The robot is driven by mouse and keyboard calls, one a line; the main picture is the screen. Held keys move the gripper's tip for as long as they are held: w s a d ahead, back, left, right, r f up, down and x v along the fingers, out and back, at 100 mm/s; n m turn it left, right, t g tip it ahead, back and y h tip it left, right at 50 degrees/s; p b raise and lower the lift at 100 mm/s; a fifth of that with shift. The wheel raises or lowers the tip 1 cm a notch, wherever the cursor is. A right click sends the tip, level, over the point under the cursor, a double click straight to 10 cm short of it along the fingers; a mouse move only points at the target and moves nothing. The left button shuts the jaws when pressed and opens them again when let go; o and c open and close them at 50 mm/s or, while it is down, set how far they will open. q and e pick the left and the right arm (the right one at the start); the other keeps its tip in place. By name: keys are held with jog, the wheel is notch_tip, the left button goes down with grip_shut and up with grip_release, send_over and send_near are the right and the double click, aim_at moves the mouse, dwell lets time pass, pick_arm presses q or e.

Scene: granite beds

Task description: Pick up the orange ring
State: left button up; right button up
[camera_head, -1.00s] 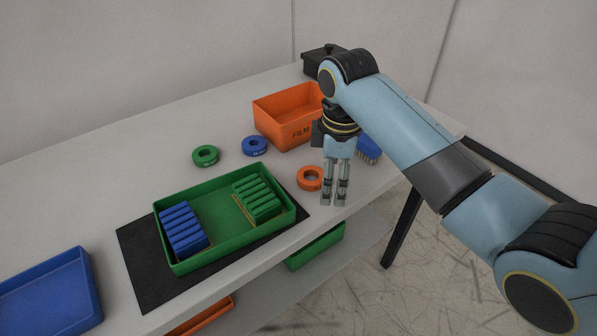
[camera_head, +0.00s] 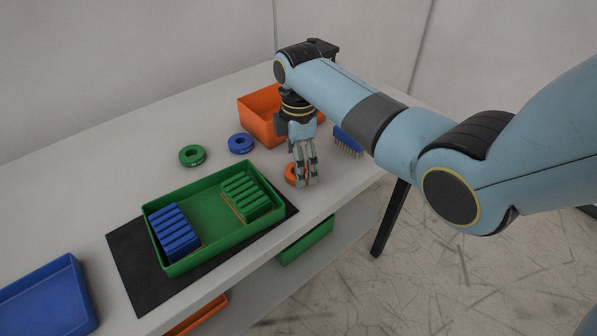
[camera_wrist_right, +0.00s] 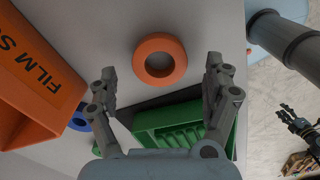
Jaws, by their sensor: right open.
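The orange ring (camera_head: 290,174) lies flat on the white table, partly hidden behind my right gripper (camera_head: 307,184) in the head view. In the right wrist view the whole orange ring (camera_wrist_right: 141,64) shows, ahead of and between the two spread fingertips of my right gripper (camera_wrist_right: 161,75). The fingers are open and nothing is between them. They point down near the ring; I cannot tell the exact height.
A green tray (camera_head: 171,268) with blue and green blocks stands on a black mat (camera_head: 128,272). An orange bin (camera_head: 258,119), a blue ring (camera_head: 240,144), a green ring (camera_head: 193,156) and a blue brush (camera_head: 348,138) are nearby. A blue tray (camera_head: 45,300) stands at lower left.

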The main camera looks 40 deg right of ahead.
notch_tip(320, 180, down, 2)
jog(key=shift+f, duration=0.2)
jog(key=c, duration=1.3)
